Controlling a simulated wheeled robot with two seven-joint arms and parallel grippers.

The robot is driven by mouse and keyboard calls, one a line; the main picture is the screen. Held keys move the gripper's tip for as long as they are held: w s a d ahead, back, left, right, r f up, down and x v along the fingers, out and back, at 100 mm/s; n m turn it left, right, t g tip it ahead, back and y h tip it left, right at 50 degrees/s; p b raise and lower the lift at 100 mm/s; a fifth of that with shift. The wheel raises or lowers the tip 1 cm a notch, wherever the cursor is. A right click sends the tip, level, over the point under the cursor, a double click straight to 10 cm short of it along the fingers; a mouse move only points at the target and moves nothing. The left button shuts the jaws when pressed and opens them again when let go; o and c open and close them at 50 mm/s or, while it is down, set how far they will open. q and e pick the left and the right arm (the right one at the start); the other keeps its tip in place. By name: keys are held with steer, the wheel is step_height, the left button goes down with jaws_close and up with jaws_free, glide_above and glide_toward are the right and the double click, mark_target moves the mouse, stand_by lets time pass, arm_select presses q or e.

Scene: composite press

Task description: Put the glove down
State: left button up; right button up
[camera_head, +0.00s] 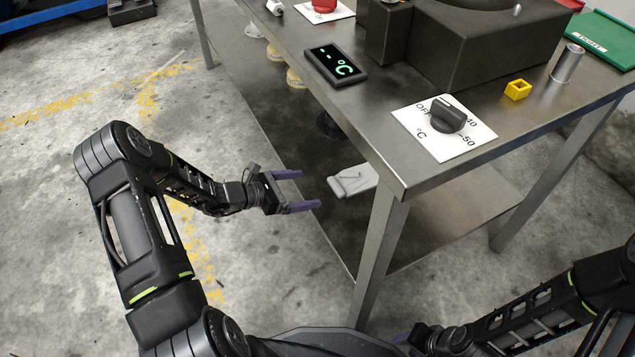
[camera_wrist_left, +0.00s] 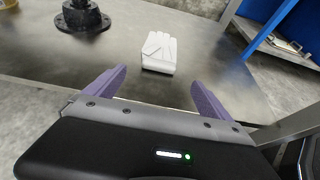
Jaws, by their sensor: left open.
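A white glove (camera_head: 352,180) lies on the lower shelf (camera_head: 290,128) of the metal table, near its front edge. It also shows in the left wrist view (camera_wrist_left: 159,52), lying flat on the shelf beyond my fingers. My left gripper (camera_head: 304,190) is open, with its purple fingers apart and empty, to the left of the glove in the head view and not touching it. In the left wrist view my left gripper (camera_wrist_left: 157,90) has nothing between its fingers.
The tabletop above holds a °C display (camera_head: 336,66), a dial plate (camera_head: 444,128), a yellow block (camera_head: 517,90) and a dark press (camera_head: 465,45). A table leg (camera_head: 380,250) stands right of the glove. A black flanged part (camera_wrist_left: 82,16) stands on the shelf.

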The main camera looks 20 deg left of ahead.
arm_select(q)
steer(key=shift+v, duration=0.95)
